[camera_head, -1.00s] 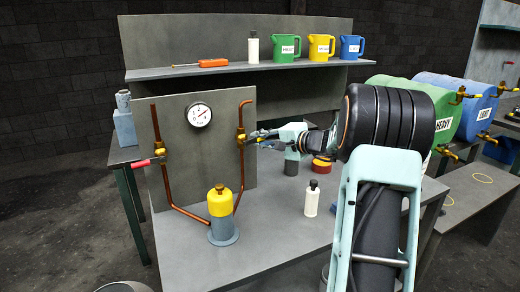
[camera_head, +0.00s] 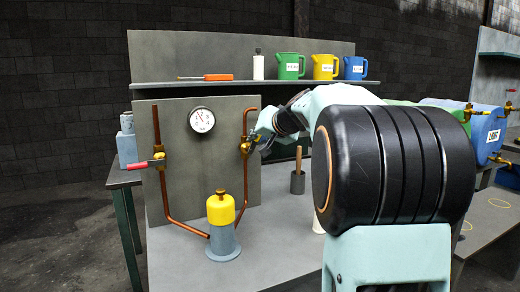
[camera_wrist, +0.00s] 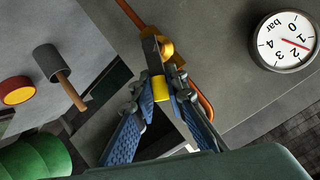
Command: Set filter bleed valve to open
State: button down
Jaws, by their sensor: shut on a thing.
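The right brass valve (camera_head: 246,147) sits on the right copper pipe (camera_head: 241,185) of the upright grey panel. It also shows in the wrist view (camera_wrist: 167,49). My gripper (camera_wrist: 163,89) is shut on the valve's yellow handle (camera_wrist: 160,88), between its blue-padded fingers. In the head view my gripper (camera_head: 262,136) is just right of the valve and hides most of the handle. The yellow-topped grey filter (camera_head: 221,212) stands between the two pipes. The left valve (camera_head: 158,161) has a red handle (camera_head: 137,165) pointing left. I cannot read the open or closed markings.
A pressure gauge (camera_head: 202,119) is on the panel, close to my gripper. A mallet (camera_head: 298,172) stands right of the panel. A shelf (camera_head: 170,88) behind holds a screwdriver, a bottle and coloured jugs. The bench front is clear; my arm covers its right side.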

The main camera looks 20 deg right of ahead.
jog(key=shift+a+r+n+h, duration=0.1)
jog(key=shift+a+n+h, duration=0.9)
jog(key=shift+n, duration=0.5)
jog(key=c, duration=2)
grip_release()
jog(key=shift+o, duration=0.2)
jog(key=shift+d, duration=0.1)
jog(key=shift+s, duration=0.1)
jog(key=v, duration=0.7)
jog(key=shift+s, duration=0.25)
